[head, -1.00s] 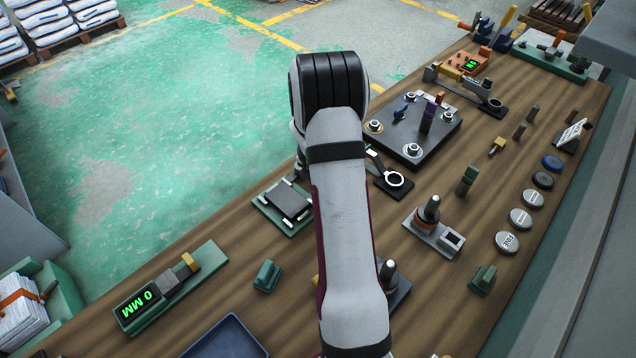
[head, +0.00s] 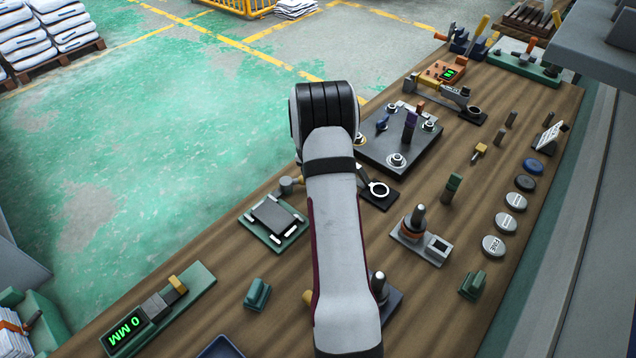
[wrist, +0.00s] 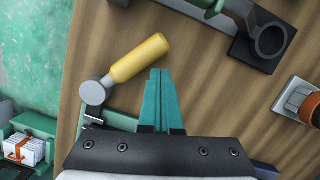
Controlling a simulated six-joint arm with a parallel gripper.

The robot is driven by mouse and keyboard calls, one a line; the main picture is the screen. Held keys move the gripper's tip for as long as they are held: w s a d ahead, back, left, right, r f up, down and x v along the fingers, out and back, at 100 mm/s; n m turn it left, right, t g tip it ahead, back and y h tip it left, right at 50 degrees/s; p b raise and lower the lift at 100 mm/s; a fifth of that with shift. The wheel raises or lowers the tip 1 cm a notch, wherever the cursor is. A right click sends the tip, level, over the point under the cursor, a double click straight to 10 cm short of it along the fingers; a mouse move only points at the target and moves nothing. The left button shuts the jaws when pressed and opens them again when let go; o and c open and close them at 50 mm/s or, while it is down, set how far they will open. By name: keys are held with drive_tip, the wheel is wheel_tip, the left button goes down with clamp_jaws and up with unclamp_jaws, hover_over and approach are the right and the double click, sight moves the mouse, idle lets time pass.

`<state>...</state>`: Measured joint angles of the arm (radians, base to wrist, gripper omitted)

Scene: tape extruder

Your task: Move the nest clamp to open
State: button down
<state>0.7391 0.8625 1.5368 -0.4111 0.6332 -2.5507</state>
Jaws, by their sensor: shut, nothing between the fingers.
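The clamp's yellow handle (wrist: 140,58) lies at a slant in the wrist view, joined to a round grey pivot (wrist: 93,92) beside a green base. I take this to be the nest clamp. In the head view the grey pivot (head: 287,186) shows at the far corner of the green nest plate (head: 262,236), with most of the handle hidden by my arm. My gripper (wrist: 160,72) has teal fingers shut together and empty. In the wrist view the fingertips are just right of the handle; whether they touch it is unclear. The head view hides my gripper behind my arm.
A dark bracket with a ring (wrist: 268,38) is at the upper right of the wrist view. In the head view a black fixture plate (head: 385,150) stands right of my arm, and a green gauge with a display (head: 128,328) sits at the front left.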

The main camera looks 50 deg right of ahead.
idle(0.6)
drive_tip(key=shift+r, duration=0.15)
drive_tip(key=s+d+v, duration=0.1)
drive_tip(key=v, duration=0.8)
drive_tip(key=shift+r, duration=0.35)
drive_tip(key=c, duration=1.6)
unclamp_jaws()
drive_tip(key=shift+s+a, duration=0.1)
drive_tip(key=shift+s, duration=0.05)
